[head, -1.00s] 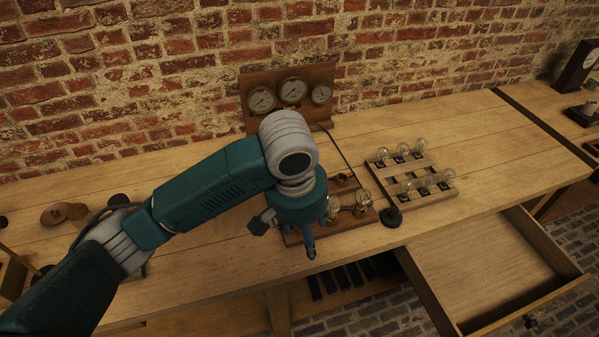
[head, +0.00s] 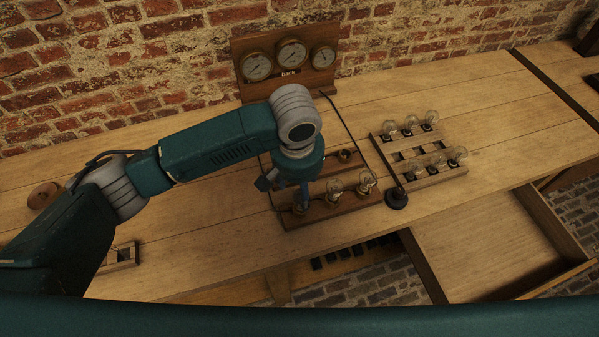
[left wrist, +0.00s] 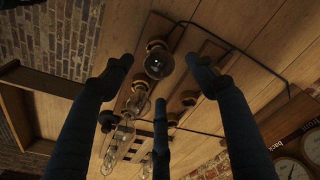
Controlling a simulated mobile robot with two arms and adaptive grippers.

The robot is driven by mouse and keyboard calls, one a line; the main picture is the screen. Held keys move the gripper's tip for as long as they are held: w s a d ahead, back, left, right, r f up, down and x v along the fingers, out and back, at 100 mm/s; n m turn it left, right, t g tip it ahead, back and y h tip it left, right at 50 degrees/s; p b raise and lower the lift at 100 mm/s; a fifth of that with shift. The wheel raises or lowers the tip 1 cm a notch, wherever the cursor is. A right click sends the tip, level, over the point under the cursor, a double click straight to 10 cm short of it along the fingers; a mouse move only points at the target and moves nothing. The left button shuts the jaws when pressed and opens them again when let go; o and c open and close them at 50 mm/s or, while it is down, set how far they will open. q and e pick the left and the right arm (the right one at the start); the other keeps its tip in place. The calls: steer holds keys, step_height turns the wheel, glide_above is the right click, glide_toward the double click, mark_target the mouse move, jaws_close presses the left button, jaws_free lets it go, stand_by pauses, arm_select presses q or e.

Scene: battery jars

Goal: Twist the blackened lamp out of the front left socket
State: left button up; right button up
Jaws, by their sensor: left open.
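The blackened lamp (left wrist: 158,64) sits upright in the front left socket of the wooden socket board (head: 335,212). In the left wrist view its dark glass lies between my fingertips. My left gripper (head: 301,204) is open and low over that socket, and it also shows in the left wrist view (left wrist: 160,76). Its fingers surround the lamp; I cannot tell whether they touch it. Two clear lamps stand to the right in the front row, a middle one (head: 335,190) and a right one (head: 367,181). My gripper mostly hides the front left socket in the head view. My right gripper is out of view.
A gauge panel (head: 283,86) stands behind the board, with a cable to its right. A rack (head: 432,181) with several clear lamps stands to the right. A black round object (head: 396,199) lies between. An open drawer (head: 490,240) juts out at the front right.

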mark_target(300, 201)
arm_select(q)
steer(key=f, duration=0.3)
steer(key=shift+w, duration=0.2)
steer(key=c, duration=1.4)
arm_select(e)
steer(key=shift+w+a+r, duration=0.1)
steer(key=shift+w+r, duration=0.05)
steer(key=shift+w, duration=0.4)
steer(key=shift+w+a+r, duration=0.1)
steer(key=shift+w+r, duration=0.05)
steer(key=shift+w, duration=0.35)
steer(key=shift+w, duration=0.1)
